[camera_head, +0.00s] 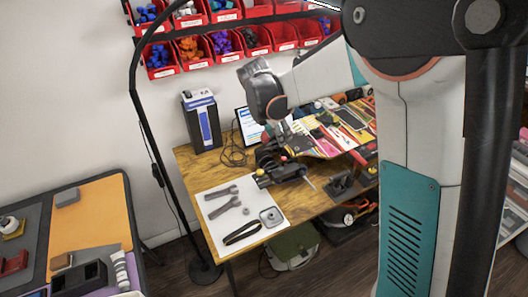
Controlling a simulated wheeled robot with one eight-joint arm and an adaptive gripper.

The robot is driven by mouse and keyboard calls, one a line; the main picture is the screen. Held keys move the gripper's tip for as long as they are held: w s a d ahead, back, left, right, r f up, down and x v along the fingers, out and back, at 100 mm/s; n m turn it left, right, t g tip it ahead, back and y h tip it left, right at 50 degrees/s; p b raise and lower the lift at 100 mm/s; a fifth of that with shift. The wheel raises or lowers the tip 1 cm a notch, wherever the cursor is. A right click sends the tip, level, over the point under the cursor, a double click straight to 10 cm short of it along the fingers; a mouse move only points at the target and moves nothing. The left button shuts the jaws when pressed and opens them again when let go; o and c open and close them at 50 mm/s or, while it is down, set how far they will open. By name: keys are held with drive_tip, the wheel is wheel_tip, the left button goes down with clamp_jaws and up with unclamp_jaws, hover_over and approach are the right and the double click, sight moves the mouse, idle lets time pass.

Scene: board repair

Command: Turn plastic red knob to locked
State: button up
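A small red knob (284,158) shows on a dark device (286,172) near the middle of the wooden workbench (185,166). The knob is too small to tell which way it is turned. My arm reaches in from the right, and its dark joint hangs above the back of the bench, over and behind the device. The fingers of my gripper cannot be made out among the dark parts there. I cannot tell whether they touch anything.
A white mat (212,214) with wrenches (226,205) and a small grey dish (271,216) lies at the front left. A black box (201,122) and a lit screen (249,127) stand behind. Red bins (162,65) hang above. A lamp pole (166,190) stands left of the bench.

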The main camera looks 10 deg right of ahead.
drive_tip(key=a+f+n, duration=0.1)
drive_tip(key=a, duration=0.1)
drive_tip(key=b, duration=0.4)
approach(283, 158)
drive_tip(key=x, duration=0.8)
drive_tip(key=shift+s+f, duration=0.1)
clamp_jaws()
